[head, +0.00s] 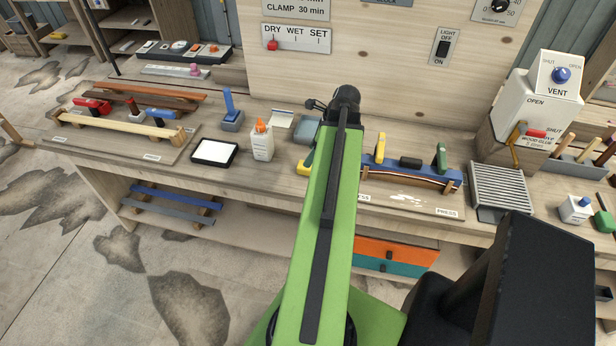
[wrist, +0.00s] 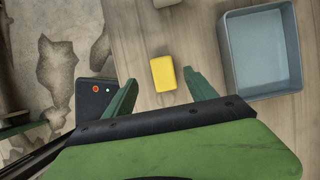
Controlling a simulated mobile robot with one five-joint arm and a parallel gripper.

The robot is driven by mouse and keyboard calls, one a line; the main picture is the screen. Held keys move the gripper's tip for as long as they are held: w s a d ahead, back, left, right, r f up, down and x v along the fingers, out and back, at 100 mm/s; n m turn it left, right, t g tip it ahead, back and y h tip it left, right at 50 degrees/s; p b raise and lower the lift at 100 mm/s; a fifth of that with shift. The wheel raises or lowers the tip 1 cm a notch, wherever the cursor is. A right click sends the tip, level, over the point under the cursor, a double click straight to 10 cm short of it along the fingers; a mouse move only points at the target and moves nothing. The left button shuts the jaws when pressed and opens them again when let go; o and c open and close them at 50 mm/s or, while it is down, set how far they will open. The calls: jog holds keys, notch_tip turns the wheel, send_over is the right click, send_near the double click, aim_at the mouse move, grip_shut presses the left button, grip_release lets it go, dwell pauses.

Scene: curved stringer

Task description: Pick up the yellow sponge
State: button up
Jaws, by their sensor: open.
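The yellow sponge (wrist: 163,73) lies on the wooden bench top in the wrist view, near the bench's front edge. My gripper (wrist: 160,78) is open, with its green fingers to the left and right of the sponge in the picture. The right finger looks close to the sponge; the left has a wider gap. I cannot tell how high the fingers are above the bench. In the head view a yellow block (head: 303,169), apparently the sponge, shows just left of my green arm, partly covered. My gripper is mostly hidden there behind the arm.
A grey open bin (wrist: 264,50) stands right of the sponge. A black box with red and green buttons (wrist: 94,98) is by the left finger. A glue bottle (head: 262,143) and a white pad (head: 214,152) stand left along the bench; a clamped curved strip (head: 408,172) is right.

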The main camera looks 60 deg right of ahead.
jog(key=b+x, duration=0.1)
jog(key=x, duration=0.2)
jog(key=shift+s, duration=0.2)
jog(key=shift+w+f+b, duration=0.2)
jog(key=shift+b, duration=0.1)
jog(key=shift+r, duration=0.1)
jog(key=b+x, duration=0.4)
jog(key=x, duration=0.1)
jog(key=shift+w+d, duration=0.15)
jog(key=shift+w, duration=0.2)
jog(key=shift+r, duration=0.1)
jog(key=c, duration=1.4)
